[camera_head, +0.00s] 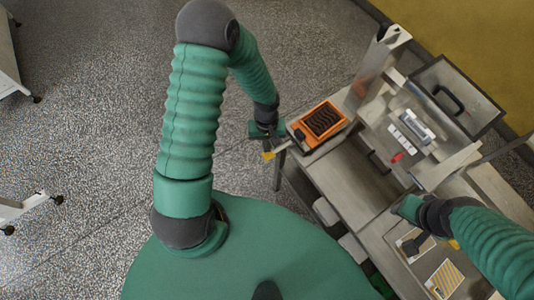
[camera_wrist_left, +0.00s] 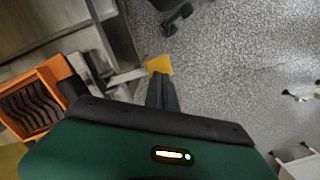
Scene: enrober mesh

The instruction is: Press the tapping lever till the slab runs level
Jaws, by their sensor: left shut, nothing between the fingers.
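An orange-framed unit (camera_head: 295,123) holds a dark slab (camera_head: 323,119) with wavy ridges and sits at the left end of the steel bench. A small black knob (camera_head: 299,135) is at its near left corner; it may be the tapping lever. In the left wrist view the orange frame (camera_wrist_left: 55,72) and ridged slab (camera_wrist_left: 28,108) are at the left, with a black block (camera_wrist_left: 73,88) beside them. My left gripper (camera_head: 269,154) is shut and empty, left of the unit and apart from it. Its yellow tip (camera_wrist_left: 158,65) is over the floor.
A steel machine (camera_head: 400,125) with an open black-handled lid (camera_head: 455,95) stands on the bench. A small red piece (camera_head: 397,157) is in front of it. A yellow-striped tray (camera_head: 445,279) is near the right gripper. Open speckled floor (camera_head: 90,120) lies left.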

